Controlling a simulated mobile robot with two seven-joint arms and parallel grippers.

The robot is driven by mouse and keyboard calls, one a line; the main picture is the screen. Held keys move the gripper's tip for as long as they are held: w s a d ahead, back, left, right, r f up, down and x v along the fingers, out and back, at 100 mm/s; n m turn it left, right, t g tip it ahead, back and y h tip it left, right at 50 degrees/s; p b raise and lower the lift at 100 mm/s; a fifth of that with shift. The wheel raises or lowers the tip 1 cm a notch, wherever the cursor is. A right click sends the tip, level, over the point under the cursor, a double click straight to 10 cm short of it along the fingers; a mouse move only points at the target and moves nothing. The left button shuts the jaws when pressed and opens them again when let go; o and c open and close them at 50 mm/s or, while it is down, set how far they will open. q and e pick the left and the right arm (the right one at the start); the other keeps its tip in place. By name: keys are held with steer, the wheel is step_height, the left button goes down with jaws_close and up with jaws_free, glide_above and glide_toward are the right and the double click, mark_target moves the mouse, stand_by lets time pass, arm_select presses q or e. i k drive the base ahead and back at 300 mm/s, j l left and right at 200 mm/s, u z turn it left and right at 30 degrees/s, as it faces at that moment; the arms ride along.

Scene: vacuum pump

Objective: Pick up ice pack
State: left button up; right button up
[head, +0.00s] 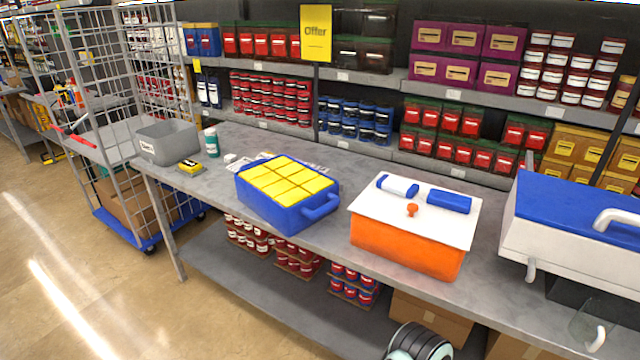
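Two flat blue pieces that look like ice packs lie apart on the white lid (380,212) of an orange cooler box. The left pack (397,187) is blue with a white face. The right pack (448,202) is plain blue. An orange knob (412,210) sits on the lid between and in front of them. Neither gripper shows in the head view, and nothing is touching the packs. A rounded black, white and pale teal part at the bottom edge may be mine; I cannot tell.
Left of the cooler stands a blue box (275,213) of yellow blocks. Right of it is a large white box with a blue lid (585,210). A grey bin (167,143) stands at the table's far left. Stocked shelves rise behind. Bare grey tabletop (335,232) separates the boxes.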

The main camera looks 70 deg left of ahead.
mark_target(403, 188)
steer(key=u, duration=1.8)
